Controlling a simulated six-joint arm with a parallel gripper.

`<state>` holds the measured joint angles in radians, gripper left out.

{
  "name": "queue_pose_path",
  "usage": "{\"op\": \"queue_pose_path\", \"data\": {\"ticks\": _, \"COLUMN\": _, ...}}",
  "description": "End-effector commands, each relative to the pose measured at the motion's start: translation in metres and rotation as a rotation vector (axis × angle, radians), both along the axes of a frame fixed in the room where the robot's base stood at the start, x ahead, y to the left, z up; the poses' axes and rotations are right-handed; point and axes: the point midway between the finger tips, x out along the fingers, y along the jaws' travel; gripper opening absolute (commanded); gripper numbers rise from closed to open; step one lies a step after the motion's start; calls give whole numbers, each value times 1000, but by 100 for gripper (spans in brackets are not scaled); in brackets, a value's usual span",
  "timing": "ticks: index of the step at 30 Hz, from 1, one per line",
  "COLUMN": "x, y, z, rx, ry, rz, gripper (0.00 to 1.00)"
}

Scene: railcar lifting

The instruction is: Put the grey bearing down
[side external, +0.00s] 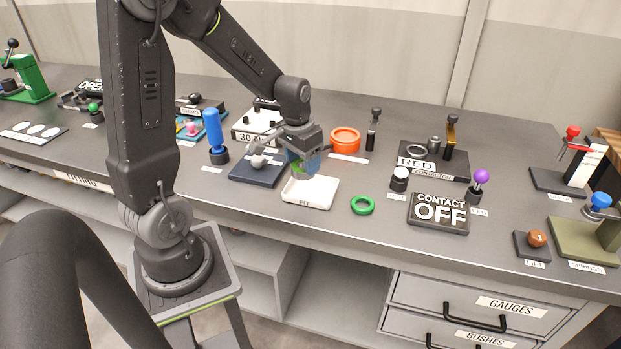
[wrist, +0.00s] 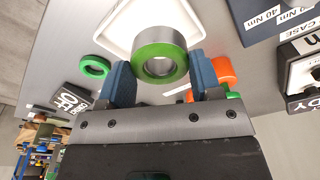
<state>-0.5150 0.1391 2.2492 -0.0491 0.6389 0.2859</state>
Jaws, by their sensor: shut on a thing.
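My gripper (side external: 303,164) is over the white tray marked FIT (side external: 322,203) in the side view. In the wrist view, my gripper's blue fingers (wrist: 160,80) are shut on the sides of the grey bearing (wrist: 161,45). The bearing is a thick grey ring with a green face and an open bore. The white tray (wrist: 117,38) lies behind it in that view. The fingers mostly hide the bearing in the side view. I cannot tell whether the bearing touches the tray.
A green ring (side external: 363,205) lies right of the tray. An orange ring (side external: 346,138) stands behind it. A dark blue block (side external: 252,176) is close on the left, with a blue-handled tool (side external: 214,130) beyond. The CONTACT OFF sign (side external: 438,213) is farther right.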

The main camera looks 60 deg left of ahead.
Motion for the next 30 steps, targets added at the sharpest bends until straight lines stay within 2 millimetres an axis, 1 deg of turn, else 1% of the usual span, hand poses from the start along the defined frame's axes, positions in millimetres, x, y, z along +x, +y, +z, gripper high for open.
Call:
{"op": "queue_pose_path", "data": {"ticks": 1, "x": 6, "y": -5, "z": -4, "rx": 0, "ry": 1, "rz": -4, "gripper": 40}}
{"op": "queue_pose_path", "data": {"ticks": 5, "x": 14, "y": -11, "z": -10, "rx": 0, "ry": -1, "rz": -1, "gripper": 40}}
{"op": "queue_pose_path", "data": {"ticks": 8, "x": 15, "y": -12, "z": -17, "rx": 0, "ry": 0, "rz": 1, "gripper": 40}}
{"op": "queue_pose_path", "data": {"ticks": 12, "x": 14, "y": -12, "z": -39, "rx": 0, "ry": 3, "rz": 2, "gripper": 40}}
{"op": "queue_pose_path", "data": {"ticks": 15, "x": 14, "y": -12, "z": -49, "rx": 0, "ry": 1, "rz": 2, "gripper": 40}}
{"op": "queue_pose_path", "data": {"ticks": 28, "x": 14, "y": -12, "z": -54, "rx": 2, "ry": -1, "rz": 2, "gripper": 40}}
{"op": "queue_pose_path", "data": {"ticks": 29, "x": 14, "y": -12, "z": -55, "rx": 2, "ry": -1, "rz": 2, "gripper": 60}}
{"op": "queue_pose_path", "data": {"ticks": 30, "x": 14, "y": -12, "z": -54, "rx": 2, "ry": 0, "rz": 1, "gripper": 63}}
